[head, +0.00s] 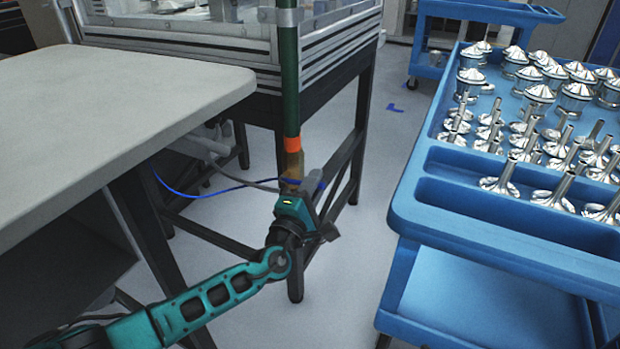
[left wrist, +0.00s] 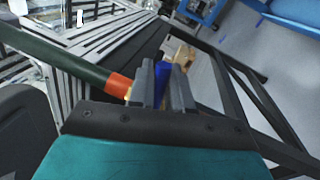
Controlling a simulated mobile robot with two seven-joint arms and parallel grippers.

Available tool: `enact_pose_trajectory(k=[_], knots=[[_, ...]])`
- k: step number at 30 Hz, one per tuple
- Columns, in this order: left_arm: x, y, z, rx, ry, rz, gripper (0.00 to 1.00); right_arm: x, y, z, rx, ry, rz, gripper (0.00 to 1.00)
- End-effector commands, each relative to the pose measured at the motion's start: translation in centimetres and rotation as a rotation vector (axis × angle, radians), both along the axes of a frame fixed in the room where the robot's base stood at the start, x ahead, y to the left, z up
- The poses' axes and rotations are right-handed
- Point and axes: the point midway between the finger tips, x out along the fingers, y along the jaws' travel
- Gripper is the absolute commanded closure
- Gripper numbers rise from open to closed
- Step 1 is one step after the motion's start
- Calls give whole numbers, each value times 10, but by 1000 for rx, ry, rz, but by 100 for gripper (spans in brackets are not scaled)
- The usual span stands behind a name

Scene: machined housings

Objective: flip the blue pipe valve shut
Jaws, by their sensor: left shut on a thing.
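A green vertical pipe (head: 290,85) with an orange band (head: 293,145) ends in a brass valve body (head: 292,163) beside the machine's frame. My left gripper (head: 313,190) is at the valve's right side, low on the pipe. In the left wrist view the blue valve handle (left wrist: 162,78) stands between the two grey fingers (left wrist: 163,84), which are shut on it. The fingers hide part of the handle and valve body. The pipe (left wrist: 60,60) and orange band (left wrist: 118,85) also show there, left of the fingers. My right gripper is not in view.
A grey-white table (head: 120,110) stands at left. A blue cart (head: 405,205) with several shiny metal parts stands at right. The machine's dark leg frame (head: 361,115) is close behind the gripper. Blue and dark cables (head: 205,193) hang behind the valve. Floor between table and cart is open.

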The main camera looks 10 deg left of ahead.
Motion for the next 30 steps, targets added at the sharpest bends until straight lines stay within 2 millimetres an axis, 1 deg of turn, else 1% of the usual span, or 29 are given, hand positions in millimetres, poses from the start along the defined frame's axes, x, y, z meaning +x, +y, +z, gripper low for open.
enact_pose_trajectory(k=[1, 3, 12, 29, 30], knots=[[-1, 0, -6, 35, -10, 1, 100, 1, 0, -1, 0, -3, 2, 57], [-1, 0, -9, 76, -25, 1, 100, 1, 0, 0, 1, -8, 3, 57], [-1, -1, -18, 192, -67, 1, 100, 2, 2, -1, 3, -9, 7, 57], [-1, -1, -21, 225, -76, 0, 100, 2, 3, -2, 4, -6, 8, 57], [-1, -1, -22, 225, -76, 0, 80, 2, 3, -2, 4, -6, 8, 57]])
